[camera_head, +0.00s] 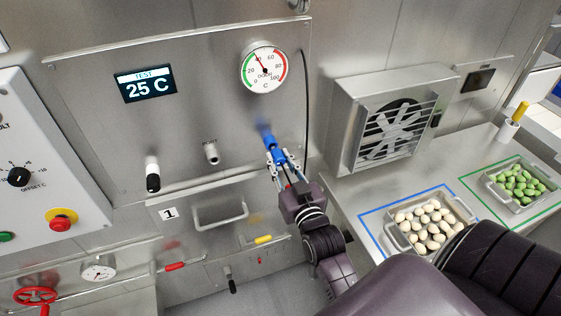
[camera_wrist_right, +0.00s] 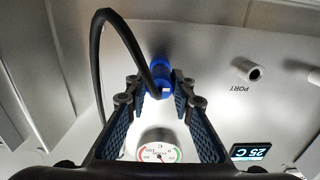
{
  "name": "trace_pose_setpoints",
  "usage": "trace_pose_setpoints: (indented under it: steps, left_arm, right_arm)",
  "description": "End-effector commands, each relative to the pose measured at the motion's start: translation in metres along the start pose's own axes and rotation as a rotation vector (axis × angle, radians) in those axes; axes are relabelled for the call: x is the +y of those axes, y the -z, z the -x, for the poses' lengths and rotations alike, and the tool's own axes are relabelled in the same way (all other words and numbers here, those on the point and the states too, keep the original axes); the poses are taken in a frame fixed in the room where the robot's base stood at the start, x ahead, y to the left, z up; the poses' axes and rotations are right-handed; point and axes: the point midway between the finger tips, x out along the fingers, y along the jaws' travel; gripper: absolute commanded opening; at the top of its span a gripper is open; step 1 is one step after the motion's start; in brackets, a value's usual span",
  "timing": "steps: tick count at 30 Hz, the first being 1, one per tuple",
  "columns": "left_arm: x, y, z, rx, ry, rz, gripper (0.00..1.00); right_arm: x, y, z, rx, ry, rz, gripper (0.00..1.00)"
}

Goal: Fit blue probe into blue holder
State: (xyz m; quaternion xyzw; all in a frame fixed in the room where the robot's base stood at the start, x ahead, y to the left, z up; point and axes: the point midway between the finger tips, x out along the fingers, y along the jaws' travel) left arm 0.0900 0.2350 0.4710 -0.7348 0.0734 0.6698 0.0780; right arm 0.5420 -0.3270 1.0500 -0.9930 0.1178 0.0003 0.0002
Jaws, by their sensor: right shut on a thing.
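The blue probe (camera_head: 270,144) is held in my right gripper (camera_head: 281,163), in front of the steel panel below the round dial. In the right wrist view the blue probe (camera_wrist_right: 160,71) sits between the two fingers of the right gripper (camera_wrist_right: 155,95), with a black cable looping beside it. A blurred blue patch shows on the panel just above the probe; it looks like a reflection. I cannot tell whether the probe touches the panel. I cannot make out a separate blue holder. My left gripper is not in view.
A metal port (camera_head: 212,153) sticks out left of the probe. A dial (camera_head: 264,69) is above, and a drawer handle (camera_head: 220,215) is below. A fan box (camera_head: 380,115) stands to the right. A tray of pale pieces (camera_head: 407,236) and a yellow probe (camera_head: 521,110) are on the counter.

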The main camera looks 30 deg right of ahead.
Motion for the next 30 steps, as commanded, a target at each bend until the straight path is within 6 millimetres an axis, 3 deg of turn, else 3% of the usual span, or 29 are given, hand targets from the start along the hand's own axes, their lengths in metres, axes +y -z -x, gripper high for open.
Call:
trace_pose_setpoints:
  steps: [30]
  left_arm:
    - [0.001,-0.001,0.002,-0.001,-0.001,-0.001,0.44]
  right_arm:
    - [0.000,0.001,-0.021,0.001,0.000,0.000,0.00]
